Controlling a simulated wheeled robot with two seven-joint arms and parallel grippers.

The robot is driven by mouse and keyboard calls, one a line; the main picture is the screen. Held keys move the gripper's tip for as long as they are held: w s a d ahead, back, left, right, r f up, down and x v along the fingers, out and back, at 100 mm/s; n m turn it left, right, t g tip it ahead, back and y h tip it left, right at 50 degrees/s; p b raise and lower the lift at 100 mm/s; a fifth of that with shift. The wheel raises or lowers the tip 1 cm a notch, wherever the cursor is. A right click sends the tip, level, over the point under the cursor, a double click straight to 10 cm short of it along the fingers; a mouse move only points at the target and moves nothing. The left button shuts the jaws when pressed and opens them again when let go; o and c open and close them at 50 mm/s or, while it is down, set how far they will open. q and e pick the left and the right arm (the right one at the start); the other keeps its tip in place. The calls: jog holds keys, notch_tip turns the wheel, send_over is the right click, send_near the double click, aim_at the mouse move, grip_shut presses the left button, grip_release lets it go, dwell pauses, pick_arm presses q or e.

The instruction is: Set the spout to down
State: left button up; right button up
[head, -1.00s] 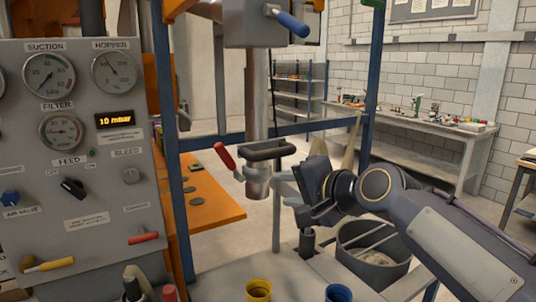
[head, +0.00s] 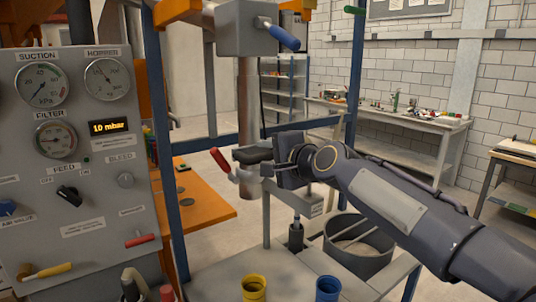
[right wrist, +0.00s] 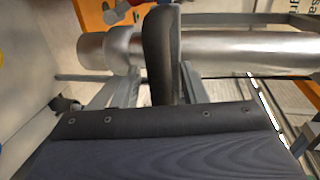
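The spout is taken to be the upright metal pipe (head: 249,120) hanging below the grey box in the head view. A dark handle (head: 252,154) is on its lower part, and a red lever (head: 220,159) sticks out left. My right gripper (head: 254,173) is at the handle from the right and hides part of it. In the right wrist view, the dark handle (right wrist: 160,50) stands between the two fingers, with the silver pipe (right wrist: 245,52) across behind it. I see no clear gap at the handle, but cannot tell whether the fingers press on it. My left gripper is not visible.
A gauge panel (head: 75,215) stands close at the left. Blue frame posts (head: 172,180) flank the pipe. A grey box with a blue lever (head: 284,38) is above. A yellow cup (head: 254,288), a blue cup (head: 327,288) and a round bin (head: 358,245) are below.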

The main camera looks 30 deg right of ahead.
grip_shut()
jog(key=shift+f, duration=0.1)
notch_tip(320, 180, down, 21)
jog(key=b, duration=1.8)
jog(key=shift+a, duration=0.1)
grip_release()
